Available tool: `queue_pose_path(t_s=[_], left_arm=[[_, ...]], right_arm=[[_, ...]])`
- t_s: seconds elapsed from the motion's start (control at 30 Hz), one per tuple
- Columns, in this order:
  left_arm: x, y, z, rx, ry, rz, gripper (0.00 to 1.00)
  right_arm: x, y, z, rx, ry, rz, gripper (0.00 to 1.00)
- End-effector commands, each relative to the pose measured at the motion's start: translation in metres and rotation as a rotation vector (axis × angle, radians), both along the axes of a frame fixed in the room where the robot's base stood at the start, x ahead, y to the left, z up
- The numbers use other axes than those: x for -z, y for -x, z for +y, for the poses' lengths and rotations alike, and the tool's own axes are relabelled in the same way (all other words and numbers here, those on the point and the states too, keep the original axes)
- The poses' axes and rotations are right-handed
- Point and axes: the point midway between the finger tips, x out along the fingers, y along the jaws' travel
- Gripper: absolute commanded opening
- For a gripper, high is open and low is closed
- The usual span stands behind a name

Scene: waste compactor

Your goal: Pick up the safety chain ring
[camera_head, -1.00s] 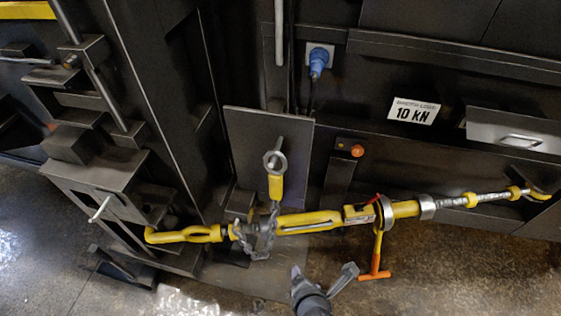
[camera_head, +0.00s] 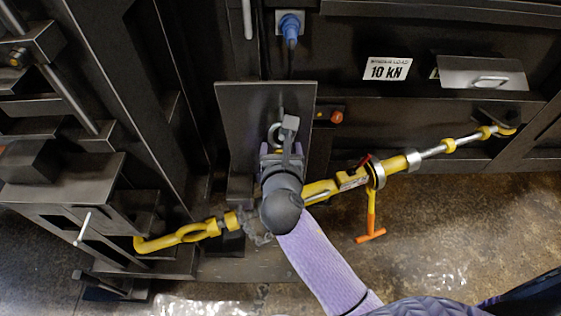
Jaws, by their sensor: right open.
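The safety chain ring (camera_head: 274,131) is a pale metal ring against a dark upright plate. My right gripper (camera_head: 284,138) is open at the ring, with one grey finger just over its right side. Whether the fingers touch the ring cannot be told. The gripper and wrist hide the yellow link below the ring and most of the chain (camera_head: 256,236). My left gripper is not in view.
A yellow tensioner bar (camera_head: 322,189) runs across behind my wrist, with an orange T-handle (camera_head: 371,222) hanging from it.

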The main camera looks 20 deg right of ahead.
Motion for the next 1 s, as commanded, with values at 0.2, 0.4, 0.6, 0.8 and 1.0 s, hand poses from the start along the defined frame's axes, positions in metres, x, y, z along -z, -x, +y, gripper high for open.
queue_pose_path(t_s=[0.2, 0.4, 0.6, 0.8, 1.0], left_arm=[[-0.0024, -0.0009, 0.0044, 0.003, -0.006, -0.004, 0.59], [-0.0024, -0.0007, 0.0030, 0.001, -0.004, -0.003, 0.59], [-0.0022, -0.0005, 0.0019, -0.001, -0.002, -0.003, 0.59], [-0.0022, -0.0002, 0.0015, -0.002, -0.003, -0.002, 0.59], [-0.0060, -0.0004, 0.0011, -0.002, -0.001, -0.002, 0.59]], right_arm=[[-0.0022, 0.0001, 0.0000, 0.000, -0.001, 0.000, 0.69], [-0.0020, 0.0002, 0.0001, 0.000, -0.001, 0.000, 0.26], [-0.0018, 0.0004, 0.0001, 0.000, -0.001, 0.000, 0.00], [-0.0020, 0.0003, 0.0002, 0.000, -0.001, -0.001, 0.00], [-0.0052, 0.0000, -0.0007, 0.000, -0.001, -0.001, 0.00]])
